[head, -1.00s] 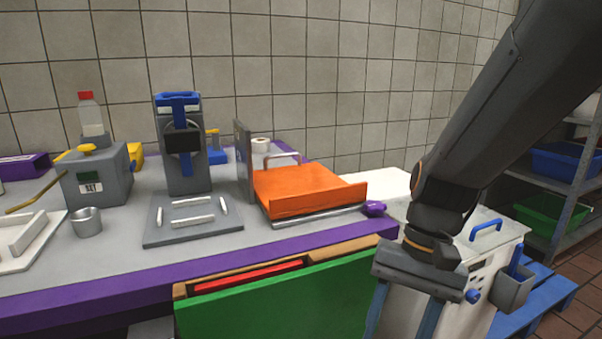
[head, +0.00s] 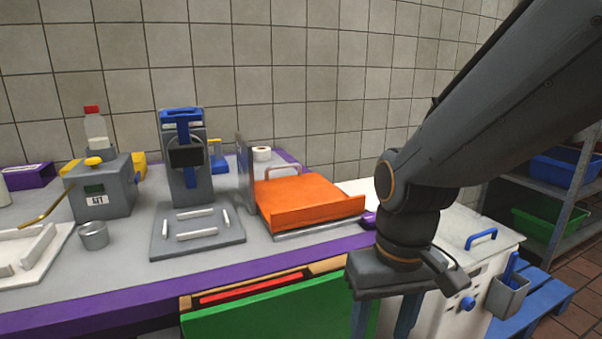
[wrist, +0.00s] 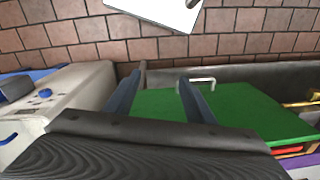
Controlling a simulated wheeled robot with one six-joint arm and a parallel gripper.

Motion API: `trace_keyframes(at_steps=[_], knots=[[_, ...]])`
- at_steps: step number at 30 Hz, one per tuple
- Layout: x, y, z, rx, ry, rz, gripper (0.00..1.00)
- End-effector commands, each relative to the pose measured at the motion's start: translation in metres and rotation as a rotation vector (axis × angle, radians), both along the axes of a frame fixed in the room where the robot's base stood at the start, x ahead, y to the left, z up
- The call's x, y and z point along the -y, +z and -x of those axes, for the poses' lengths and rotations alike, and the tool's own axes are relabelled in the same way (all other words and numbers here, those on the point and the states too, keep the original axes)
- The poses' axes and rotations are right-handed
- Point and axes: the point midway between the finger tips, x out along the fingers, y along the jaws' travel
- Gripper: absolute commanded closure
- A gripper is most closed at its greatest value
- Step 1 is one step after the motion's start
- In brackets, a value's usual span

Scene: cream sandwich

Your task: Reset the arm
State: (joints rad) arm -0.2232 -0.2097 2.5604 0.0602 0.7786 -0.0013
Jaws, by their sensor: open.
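My dark grey arm enters from the upper right in the head view and bends down at the wrist. My gripper (head: 382,326) points downward in front of the counter's right end, with its lower tips cut off by the frame edge. In the wrist view my gripper (wrist: 158,88) shows two blue fingers spread apart with nothing between them. The fingers appear over and beside a green panel (wrist: 240,110). The panel also shows in the head view (head: 270,315), below the counter front, left of the fingers.
The grey, purple-edged counter (head: 120,285) holds an orange tray (head: 308,200), a grey press (head: 190,185) and a grey box (head: 103,190). A white cabinet (head: 475,255) stands close behind my gripper. Shelving (head: 535,215) and a blue pallet (head: 545,295) are at right.

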Motion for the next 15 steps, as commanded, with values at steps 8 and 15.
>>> trace_keyframes(at_steps=[8, 15], knots=[[0.023, 0.030, 0.001, -0.005, -0.068, 0.014, 0.51], [0.052, 0.058, 0.003, -0.010, -0.145, 0.031, 0.51]])
